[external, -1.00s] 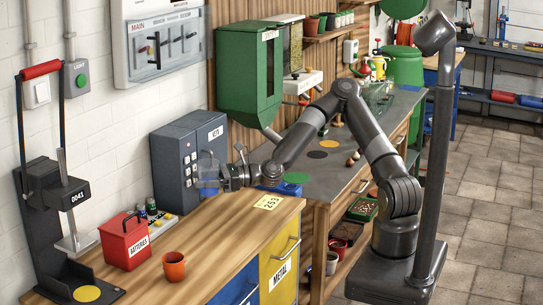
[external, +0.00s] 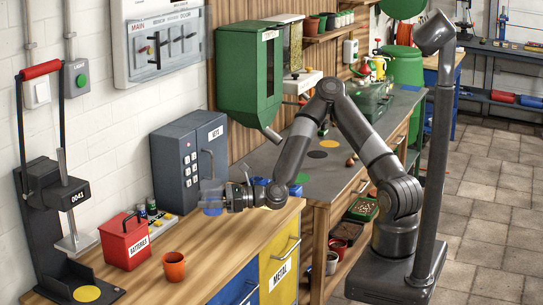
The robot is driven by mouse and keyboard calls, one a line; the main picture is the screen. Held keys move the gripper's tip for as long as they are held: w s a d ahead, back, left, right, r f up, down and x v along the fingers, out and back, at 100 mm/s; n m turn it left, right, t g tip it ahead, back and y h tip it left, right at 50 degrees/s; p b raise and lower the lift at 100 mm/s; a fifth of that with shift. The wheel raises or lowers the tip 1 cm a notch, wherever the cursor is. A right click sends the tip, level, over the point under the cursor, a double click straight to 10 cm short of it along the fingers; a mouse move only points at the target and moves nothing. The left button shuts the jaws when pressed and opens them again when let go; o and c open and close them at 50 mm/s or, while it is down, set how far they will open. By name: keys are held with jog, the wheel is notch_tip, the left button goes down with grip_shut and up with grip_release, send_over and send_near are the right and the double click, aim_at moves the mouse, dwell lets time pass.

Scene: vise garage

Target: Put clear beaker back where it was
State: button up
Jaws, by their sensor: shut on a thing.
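The clear beaker (external: 211,196) shows as a see-through vessel with a bluish lower part. It is upright, in front of the grey safe and over the wooden bench. My gripper (external: 224,197) reaches in from the right, level, and is shut on the beaker. The fingers are small and partly lost against the beaker. I cannot tell whether the beaker's base touches the bench top.
The grey safe (external: 188,150) stands just behind the beaker. A red batteries box (external: 124,242) and an orange cup (external: 174,267) stand to the left on the wooden bench (external: 222,246). Coloured discs, including a black one (external: 317,154), mark the grey counter (external: 340,172).

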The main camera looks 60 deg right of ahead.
jog(key=a+f, duration=0.1)
jog(key=a, duration=0.2)
jog(key=a+f, duration=0.1)
jog(key=shift+w+a+f, duration=0.1)
jog(key=shift+a+f, duration=0.1)
jog(key=shift+f, duration=2.15)
jog(key=shift+f, duration=0.1)
jog(key=o, duration=1.1)
jog(key=v, duration=0.7)
jog(key=shift+s+d, duration=0.1)
jog(key=shift+s, duration=0.15)
